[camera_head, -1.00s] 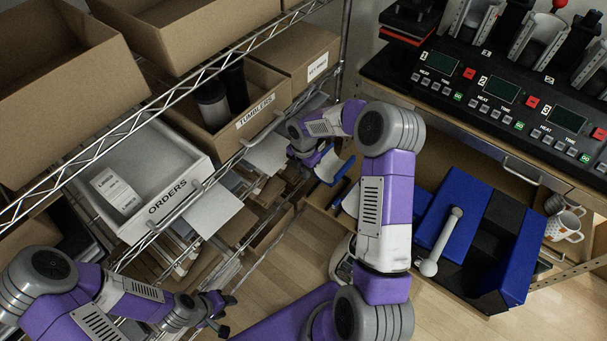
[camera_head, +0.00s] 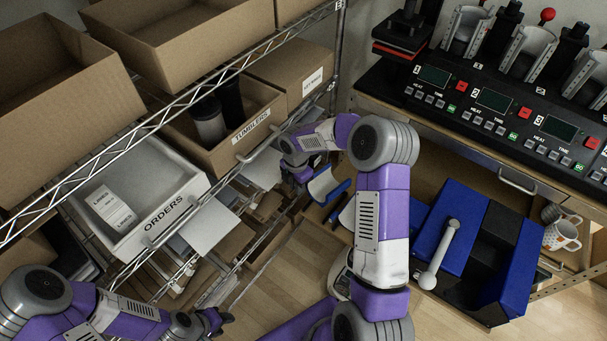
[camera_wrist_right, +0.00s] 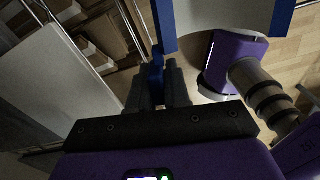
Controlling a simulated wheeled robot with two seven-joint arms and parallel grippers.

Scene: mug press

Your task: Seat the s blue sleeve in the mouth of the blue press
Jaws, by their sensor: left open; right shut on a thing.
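The blue sleeve (camera_head: 323,185) is a curved, pale grey shell with blue edges, in the middle of the head view beside the shelf rack. My right gripper (camera_head: 299,177) is shut on it. In the right wrist view, my right gripper's fingers (camera_wrist_right: 160,88) pinch a blue part, and the sleeve's pale curved wall (camera_wrist_right: 222,14) shows at the top. The blue press (camera_head: 452,224) stands at the right, a blue body with a black middle and a pale lever. It is well apart from the sleeve. My left gripper (camera_head: 217,321) is open and empty, low at the left.
A wire shelf rack on the left holds cardboard boxes, a TUMBLERS box (camera_head: 277,127) and a white ORDERS tray (camera_head: 193,187). A bench with a numbered control panel (camera_head: 494,98) lies above the blue press. Patterned mugs (camera_head: 561,235) stand right of it. Wood floor shows below.

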